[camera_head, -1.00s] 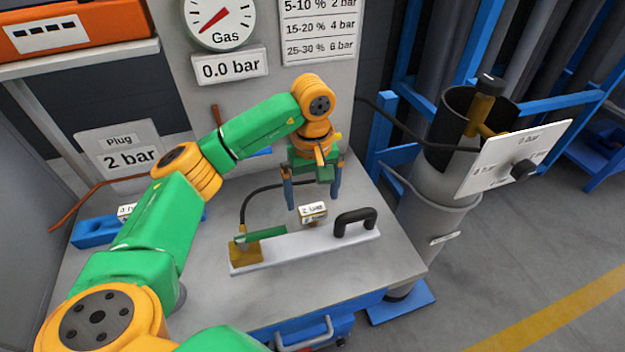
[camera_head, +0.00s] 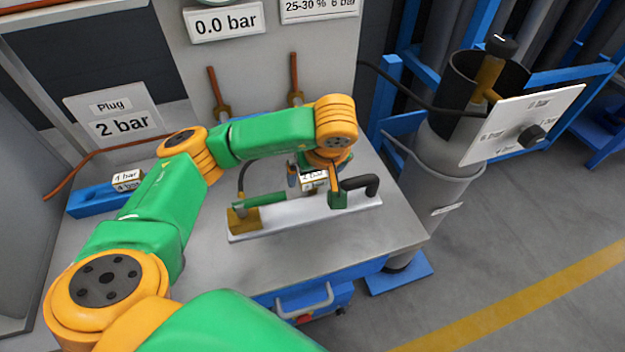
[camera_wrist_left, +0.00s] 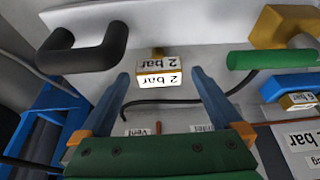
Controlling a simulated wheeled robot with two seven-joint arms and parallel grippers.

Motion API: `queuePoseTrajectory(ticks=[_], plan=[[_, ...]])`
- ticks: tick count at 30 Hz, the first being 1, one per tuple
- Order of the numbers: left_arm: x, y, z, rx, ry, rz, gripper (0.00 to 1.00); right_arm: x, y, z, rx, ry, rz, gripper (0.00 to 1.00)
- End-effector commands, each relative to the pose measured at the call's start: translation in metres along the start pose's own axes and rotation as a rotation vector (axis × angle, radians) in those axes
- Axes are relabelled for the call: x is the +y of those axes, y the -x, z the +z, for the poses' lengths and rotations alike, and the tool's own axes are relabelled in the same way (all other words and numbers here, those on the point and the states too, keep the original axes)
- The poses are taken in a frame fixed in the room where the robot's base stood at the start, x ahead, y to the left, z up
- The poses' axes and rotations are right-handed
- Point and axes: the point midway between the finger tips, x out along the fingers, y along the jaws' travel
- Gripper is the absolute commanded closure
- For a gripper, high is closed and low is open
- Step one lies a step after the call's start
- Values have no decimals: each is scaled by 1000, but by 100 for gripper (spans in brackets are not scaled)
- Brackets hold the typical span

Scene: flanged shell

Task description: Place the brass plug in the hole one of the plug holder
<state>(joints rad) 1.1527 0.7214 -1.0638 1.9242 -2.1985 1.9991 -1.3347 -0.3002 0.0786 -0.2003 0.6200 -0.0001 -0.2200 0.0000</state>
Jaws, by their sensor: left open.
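The brass plug (camera_head: 313,181) carries white "2 bar" labels and sits at the white plate of the fixture, near its black handle. In the left wrist view the plug (camera_wrist_left: 158,78) lies between the two blue fingertips, with its brass part against the plate. My left gripper (camera_head: 314,186) is open around the plug; the wrist view shows gaps between the fingers (camera_wrist_left: 160,84) and the label. The blue plug holder (camera_head: 88,204) lies at the left of the bench and bears a labelled plug (camera_head: 127,181) at its right end. My right gripper is out of view.
The white plate (camera_head: 280,222) has a black handle (camera_head: 360,186), a brass block (camera_head: 243,219) and a green lever (camera_head: 266,199). A grey cylinder (camera_head: 440,160) stands right of the bench. The bench front (camera_head: 215,265) is clear.

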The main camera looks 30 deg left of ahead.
Motion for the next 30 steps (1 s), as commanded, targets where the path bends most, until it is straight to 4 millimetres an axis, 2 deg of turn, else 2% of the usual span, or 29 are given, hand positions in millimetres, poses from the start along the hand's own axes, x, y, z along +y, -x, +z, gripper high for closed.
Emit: queuePoseTrajectory(ticks=[4,10,21,30], plan=[[0,-18,0,-1,-1,-2,0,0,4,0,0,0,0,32],[0,-19,0,0,-2,0,0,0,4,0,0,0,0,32],[0,-19,0,0,-2,1,99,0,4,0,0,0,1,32],[1,-12,-4,2,0,4,99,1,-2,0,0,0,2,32]])
